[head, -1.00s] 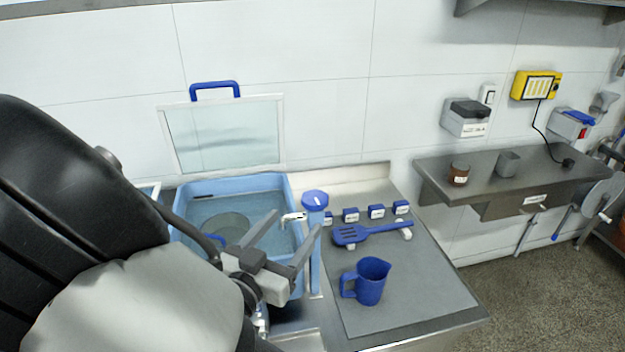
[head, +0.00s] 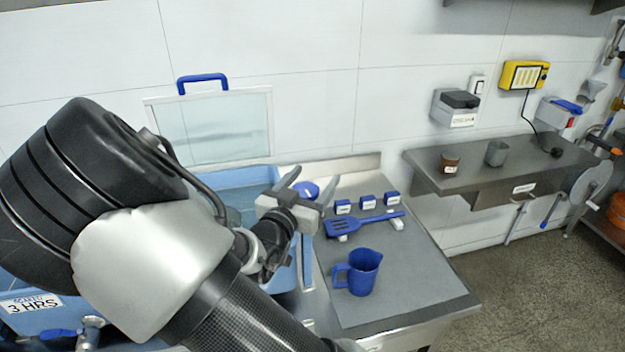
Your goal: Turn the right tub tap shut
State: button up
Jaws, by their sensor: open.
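My gripper (head: 312,178) is open, with its fingers pointing up and away above the right edge of a light blue tub (head: 262,175). Nothing shows held in it. A blue cap (head: 304,190) shows just behind and between the fingers; I cannot tell whether they touch it. At the lower left a metal tap (head: 91,334) with a blue lever (head: 58,332) sits below a blue tub front labelled 3 HRS (head: 32,304). The lever points left.
A clear panel with a blue handle (head: 203,82) stands at the wall. A steel shelf (head: 500,170) is farther right.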

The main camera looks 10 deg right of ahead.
jog(key=shift+c, duration=0.3)
jog(key=c, duration=1)
jog(key=shift+s+d+m+g+h+p, duration=0.2)
jog(key=shift+m+g+h+p, duration=0.55)
jog(key=shift+h, duration=0.25)
jog(key=o, duration=1.1)
jog(key=shift+c, duration=0.2)
jog(key=v, duration=1.7)
jog(key=shift+a+b, duration=0.2)
jog(key=shift+b, duration=0.2)
jog(key=shift+s+r, duration=0.1)
jog(key=shift+r, duration=0.05)
